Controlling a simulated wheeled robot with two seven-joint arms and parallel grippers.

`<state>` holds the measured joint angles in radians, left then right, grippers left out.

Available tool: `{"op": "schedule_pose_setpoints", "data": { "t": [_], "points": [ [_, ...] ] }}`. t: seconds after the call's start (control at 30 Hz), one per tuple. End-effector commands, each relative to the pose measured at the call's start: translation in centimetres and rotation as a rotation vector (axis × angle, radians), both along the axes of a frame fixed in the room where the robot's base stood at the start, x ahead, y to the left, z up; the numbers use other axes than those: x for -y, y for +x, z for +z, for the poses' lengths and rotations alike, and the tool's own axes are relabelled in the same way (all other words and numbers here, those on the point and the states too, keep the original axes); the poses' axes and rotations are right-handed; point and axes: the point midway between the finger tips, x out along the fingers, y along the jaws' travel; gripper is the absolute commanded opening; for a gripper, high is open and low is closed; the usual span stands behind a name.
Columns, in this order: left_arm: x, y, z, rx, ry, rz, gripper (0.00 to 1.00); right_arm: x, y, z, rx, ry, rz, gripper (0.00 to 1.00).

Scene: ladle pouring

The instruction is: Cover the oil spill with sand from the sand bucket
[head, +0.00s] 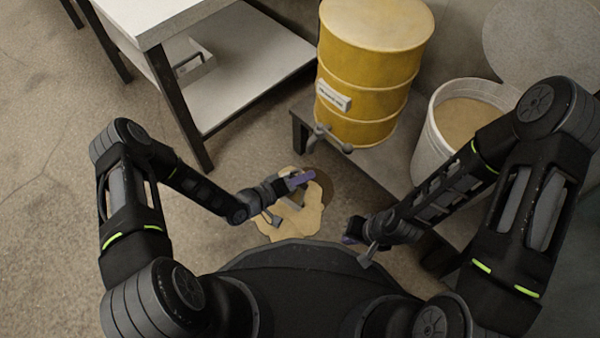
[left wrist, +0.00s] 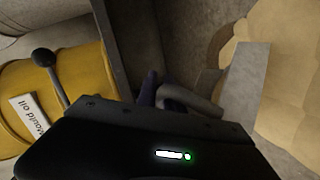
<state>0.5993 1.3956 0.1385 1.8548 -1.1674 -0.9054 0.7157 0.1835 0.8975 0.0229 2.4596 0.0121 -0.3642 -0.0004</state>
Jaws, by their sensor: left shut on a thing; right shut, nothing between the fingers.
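The oil spill (head: 325,186) is a dark brown patch on the floor below the yellow drum's tap. Pale sand (head: 301,222) lies over most of it, with dark oil showing at the upper right edge. My left gripper (head: 298,181) is above the spill, shut on a grey tool, apparently a scoop (left wrist: 246,85); its shape is partly hidden. In the left wrist view the scoop's flat grey part overlaps the sand (left wrist: 285,80). My right gripper (head: 352,236) is shut and empty, low and right of the spill. The white sand bucket (head: 429,150) at right holds sand (head: 468,118).
The yellow drum (head: 372,60) with its tap (head: 322,135) stands on a low dark stand behind the spill. A white-topped table (head: 160,20) with a lower shelf is at upper left. A round pale lid-like disc (head: 545,40) is behind the bucket. Floor at left is clear.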

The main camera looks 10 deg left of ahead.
Motion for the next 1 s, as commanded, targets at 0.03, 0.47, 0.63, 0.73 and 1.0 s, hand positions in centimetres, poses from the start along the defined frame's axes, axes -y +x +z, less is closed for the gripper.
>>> {"op": "schedule_pose_setpoints", "data": {
  "t": [0.03, 0.47, 0.63, 0.73, 1.0],
  "points": [
    [0.4, -0.1, 0.6, 0.003, 0.022, -0.002, 0.00, 0.0, 0.0, 1.0, 0.000, 0.000, 0.000, 0.00],
    [0.6, 0.0, -0.1, 0.009, 0.050, 0.000, 0.00, 0.0, 0.0, 0.7, 0.000, 0.000, 0.000, 0.00],
    [-0.1, 0.1, -0.6, 0.003, 0.005, 0.002, 0.00, 0.0, 0.0, -1.1, 0.000, 0.000, 0.000, 0.00],
    [-0.7, 0.2, -0.8, -0.004, -0.039, 0.002, 0.00, 0.0, 0.0, -2.6, 0.000, 0.000, 0.000, 0.00],
    [-2.1, 0.4, -0.3, -0.024, -0.158, 0.000, 0.00, 0.0, 0.0, -4.6, 0.000, 0.000, 0.000, 0.00]
  ]
}}
